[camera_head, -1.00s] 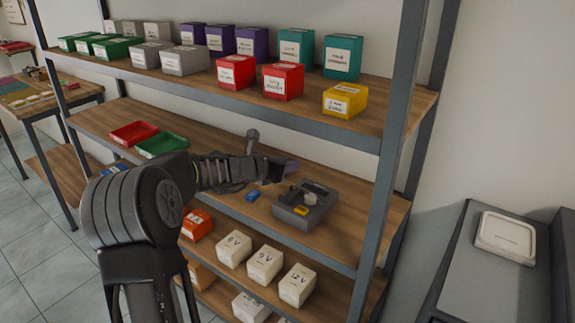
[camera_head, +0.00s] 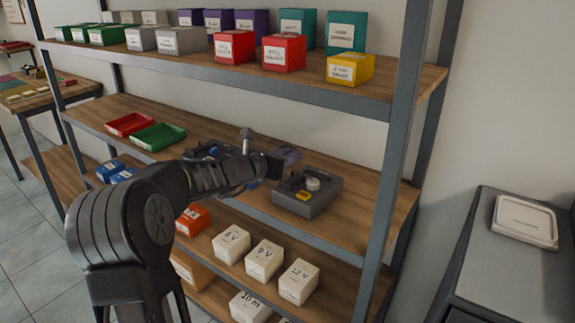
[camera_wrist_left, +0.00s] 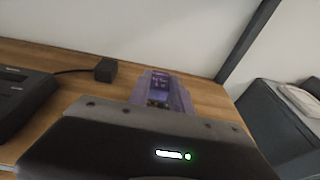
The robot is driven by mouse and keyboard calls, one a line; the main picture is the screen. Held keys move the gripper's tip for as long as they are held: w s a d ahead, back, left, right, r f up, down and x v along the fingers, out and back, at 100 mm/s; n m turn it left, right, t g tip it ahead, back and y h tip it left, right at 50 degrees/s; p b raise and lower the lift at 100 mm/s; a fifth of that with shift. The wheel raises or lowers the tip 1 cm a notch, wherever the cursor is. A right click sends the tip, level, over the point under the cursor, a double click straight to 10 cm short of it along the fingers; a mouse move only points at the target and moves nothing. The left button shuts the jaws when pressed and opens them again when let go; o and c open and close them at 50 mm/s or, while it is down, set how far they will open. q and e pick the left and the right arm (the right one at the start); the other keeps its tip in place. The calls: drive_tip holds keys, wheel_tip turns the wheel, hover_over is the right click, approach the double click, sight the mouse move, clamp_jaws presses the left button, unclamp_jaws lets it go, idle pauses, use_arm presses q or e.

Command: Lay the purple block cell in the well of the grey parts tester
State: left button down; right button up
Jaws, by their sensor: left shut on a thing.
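The grey parts tester (camera_head: 318,203) sits on the middle shelf, with a yellow part and a pale round knob on top. My left gripper (camera_head: 280,162) is behind and left of it, above the shelf. The gripper is shut on the purple block cell (camera_head: 291,154), which shows only in part in the head view. My right gripper is not in view.
A dark device (camera_head: 205,151) stands behind my left forearm, with a cabled black block (camera_wrist_left: 105,70) beside it. Red (camera_head: 130,124) and green (camera_head: 158,137) trays lie farther left. The upper shelf with boxes overhangs, and a metal post (camera_head: 392,150) stands right of the tester.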

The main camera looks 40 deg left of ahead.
sight(289, 183)
use_arm(q)
drive_tip(key=shift+s+r, duration=0.1)
wheel_tip(289, 183, down, 5)
drive_tip(key=b, duration=0.3)
drive_tip(key=shift+r+b, duration=0.2)
drive_tip(key=shift+b, duration=0.1)
drive_tip(key=shift+f+b, duration=0.7)
drive_tip(key=shift+b, duration=0.05)
idle(1.1)
drive_tip(key=shift+f+b, duration=0.4)
drive_tip(key=shift+b, duration=0.5)
idle(0.8)
idle(0.3)
drive_tip(key=c, duration=1.1)
unclamp_jaws()
